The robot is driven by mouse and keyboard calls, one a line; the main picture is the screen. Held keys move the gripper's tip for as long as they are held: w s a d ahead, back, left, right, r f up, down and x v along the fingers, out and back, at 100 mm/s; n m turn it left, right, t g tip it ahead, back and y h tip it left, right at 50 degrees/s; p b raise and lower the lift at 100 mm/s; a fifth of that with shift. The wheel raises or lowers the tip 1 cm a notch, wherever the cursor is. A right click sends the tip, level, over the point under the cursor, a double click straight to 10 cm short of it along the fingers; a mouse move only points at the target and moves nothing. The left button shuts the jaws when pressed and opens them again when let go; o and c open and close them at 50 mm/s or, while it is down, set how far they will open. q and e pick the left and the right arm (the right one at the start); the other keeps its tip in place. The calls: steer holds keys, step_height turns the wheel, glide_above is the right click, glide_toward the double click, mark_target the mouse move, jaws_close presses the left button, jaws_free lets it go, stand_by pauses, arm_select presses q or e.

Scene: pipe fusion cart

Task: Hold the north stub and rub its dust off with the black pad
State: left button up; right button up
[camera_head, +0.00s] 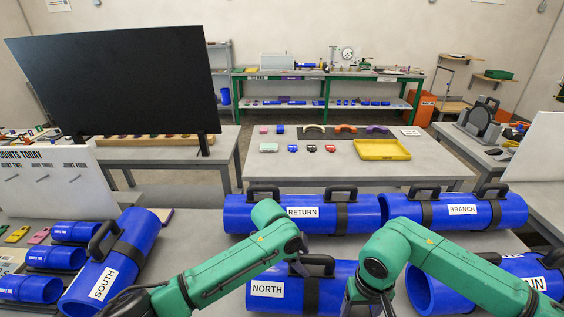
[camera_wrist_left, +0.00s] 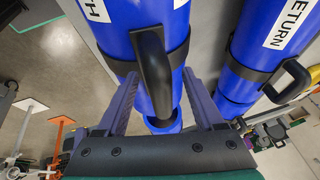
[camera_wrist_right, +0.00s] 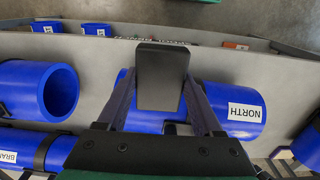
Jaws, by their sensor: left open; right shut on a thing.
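The north stub (camera_head: 268,289) is a blue pipe with a white NORTH label, a black band and a black handle, lying on the front table. In the left wrist view its black handle (camera_wrist_left: 155,75) stands between the spread fingers of my left gripper (camera_head: 302,268), which is open with gaps beside the handle. My right gripper (camera_wrist_right: 160,82) is shut on the black pad (camera_wrist_right: 160,62), held over the unlabelled side of the north stub (camera_wrist_right: 243,112). The pad hides part of the pipe, and I cannot tell whether they touch. I cannot make out dust.
Blue pipes labelled RETURN (camera_head: 258,216), BRANCH (camera_head: 425,212) and SOUTH (camera_head: 128,262) lie around the north stub. Another labelled pipe (camera_head: 428,292) lies at the right, partly behind my right arm. A dark screen (camera_head: 112,82) stands at the back left.

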arm_select(q)
jaws_close()
steer(key=shift+s+a+f, duration=0.1)
steer(key=shift+s+f, duration=0.05)
steer(key=shift+f, duration=0.1)
stand_by(1.1)
